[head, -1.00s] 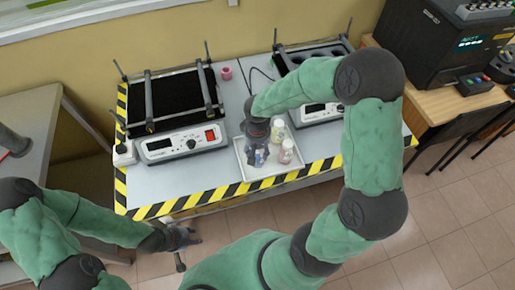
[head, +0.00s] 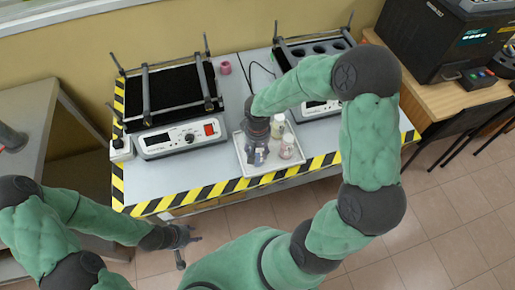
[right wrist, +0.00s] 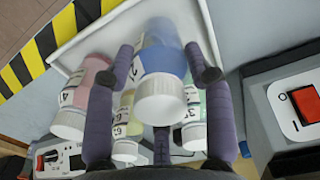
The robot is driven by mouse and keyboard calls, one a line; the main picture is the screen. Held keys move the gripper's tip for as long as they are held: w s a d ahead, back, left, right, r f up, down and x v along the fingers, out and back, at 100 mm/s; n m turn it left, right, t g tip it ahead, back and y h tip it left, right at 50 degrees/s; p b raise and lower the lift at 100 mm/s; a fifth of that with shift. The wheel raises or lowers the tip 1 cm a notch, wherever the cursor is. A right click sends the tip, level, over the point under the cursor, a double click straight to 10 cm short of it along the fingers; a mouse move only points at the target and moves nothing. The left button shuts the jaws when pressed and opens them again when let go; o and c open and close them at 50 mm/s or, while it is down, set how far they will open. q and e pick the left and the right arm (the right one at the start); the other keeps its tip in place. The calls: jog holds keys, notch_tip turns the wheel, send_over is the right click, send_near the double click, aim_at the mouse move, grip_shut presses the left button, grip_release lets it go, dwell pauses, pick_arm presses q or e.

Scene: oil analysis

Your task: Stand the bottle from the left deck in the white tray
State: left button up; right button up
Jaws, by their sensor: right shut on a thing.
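My right gripper (head: 257,148) is over the left part of the white tray (head: 243,187), pointing down. In the right wrist view its fingers (right wrist: 168,75) are shut on a bottle with blue contents and a white cap (right wrist: 163,100). The blue bottle also shows below the gripper in the head view (head: 259,157). I cannot tell whether its base touches the tray. The left deck (head: 170,97) is a shaker with an empty black mat. My left gripper (head: 184,244) is open and empty, low in front of the table.
Beside the held bottle, a pink bottle (head: 287,146) and a yellowish bottle (head: 278,125) stand in the tray. The right wrist view shows greenish bottles (right wrist: 191,118) close by. A second shaker (head: 310,50) stands right of the tray. A small pink cup (head: 225,68) is behind.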

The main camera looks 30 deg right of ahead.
jog(key=shift+f+b, duration=0.3)
jog(key=shift+f, duration=0.1)
jog(key=o, duration=1.5)
notch_tip(320, 180, up, 12)
